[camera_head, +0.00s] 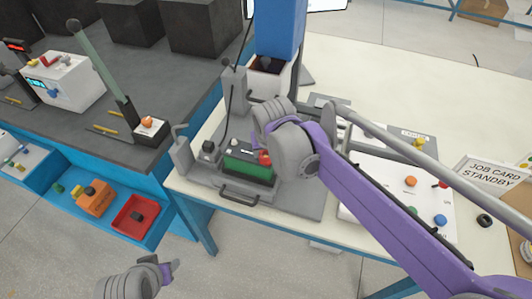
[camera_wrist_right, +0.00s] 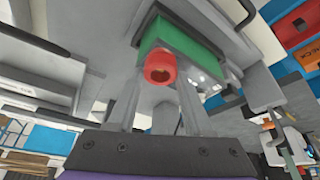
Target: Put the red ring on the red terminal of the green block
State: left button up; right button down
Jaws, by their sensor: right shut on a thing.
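The green block (camera_head: 248,168) has a dark top and sits on the grey fixture plate. It also shows in the right wrist view (camera_wrist_right: 192,47). The red ring (camera_wrist_right: 160,67) shows between my right fingertips, its hole facing the camera, over the block's edge. My right gripper (camera_wrist_right: 160,85) is shut on it. In the head view, red (camera_head: 265,158) shows at the block's right end, beside my right wrist, which hides the fingers. I cannot tell ring from terminal there, nor whether the ring is around the terminal. My left gripper (camera_head: 168,270) is low at the front, away from the table; its jaws are unclear.
A black handle (camera_head: 239,196) is at the fixture's front edge. A grey post with a lever (camera_head: 180,150) stands left of the block. A white panel with coloured knobs (camera_head: 425,200) and a job card (camera_head: 490,173) lie to the right.

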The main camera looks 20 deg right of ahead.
jog(key=shift+f, duration=0.45)
jog(key=shift+f, duration=0.1)
jog(key=shift+c, duration=1.5)
grip_release()
jog(key=p+v, duration=0.1)
jog(key=v, duration=1)
jog(key=s+d+f, duration=0.2)
jog(key=s+f, duration=0.6)
jog(key=s+d+f+n, duration=0.1)
jog(key=s+d+f, duration=0.2)
jog(key=s+f, duration=0.5)
jog(key=shift+s+t, duration=0.4)
